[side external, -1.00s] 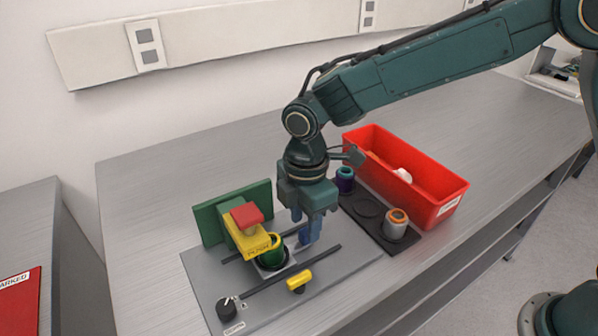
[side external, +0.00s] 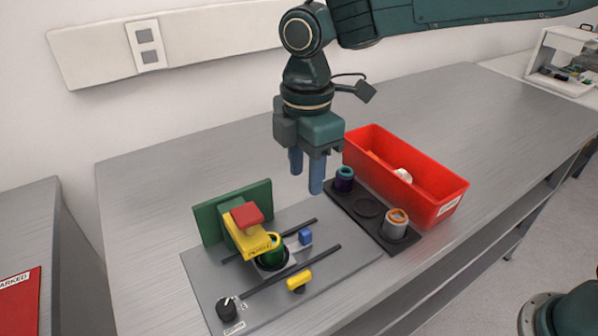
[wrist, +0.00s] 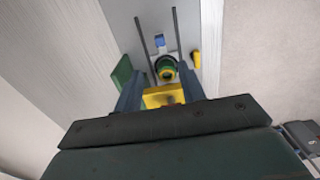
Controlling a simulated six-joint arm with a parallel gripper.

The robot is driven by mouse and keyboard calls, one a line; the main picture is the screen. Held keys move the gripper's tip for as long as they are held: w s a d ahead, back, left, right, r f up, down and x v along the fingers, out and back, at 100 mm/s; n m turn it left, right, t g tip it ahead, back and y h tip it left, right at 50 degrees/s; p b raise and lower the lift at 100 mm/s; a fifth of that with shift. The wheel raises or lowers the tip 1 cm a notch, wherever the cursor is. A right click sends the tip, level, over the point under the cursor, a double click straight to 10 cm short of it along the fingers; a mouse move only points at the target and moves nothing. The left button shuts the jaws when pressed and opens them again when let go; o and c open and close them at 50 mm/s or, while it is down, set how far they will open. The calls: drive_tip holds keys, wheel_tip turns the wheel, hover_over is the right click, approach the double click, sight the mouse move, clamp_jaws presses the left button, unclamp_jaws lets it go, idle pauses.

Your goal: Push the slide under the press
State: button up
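The slide (side external: 291,242) is a small pale plate between two dark rails, with a blue knob (side external: 305,237) at its right end. The knob shows in the wrist view (wrist: 159,40). A green round piece (side external: 270,257) with a yellow ring stands at the slide's left end, close to the press's yellow arm (side external: 245,241). The press has a red block (side external: 247,215) on top and a green back plate. From these views I cannot tell whether the piece is fully under the press. My gripper (side external: 306,182) is open and empty, raised above the slide and touching nothing.
A black tray (side external: 367,207) holds a purple-teal cup and a grey-orange cup, with an empty round spot between. A red bin (side external: 440,190) stands behind it. A yellow handle (side external: 299,279) and black dial (side external: 226,309) are on the grey base plate.

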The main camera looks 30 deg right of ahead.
sight(306, 231)
drive_tip(key=d+y, duration=0.4)
drive_tip(key=d, duration=0.2)
drive_tip(key=shift+f+y, duration=0.3)
drive_tip(key=shift+f, duration=0.15)
drive_tip(key=shift+a+f, duration=0.1)
drive_tip(key=shift+f, duration=0.05)
drive_tip(key=x, duration=1.3)
drive_tip(key=shift+f, duration=0.25)
clamp_jaws()
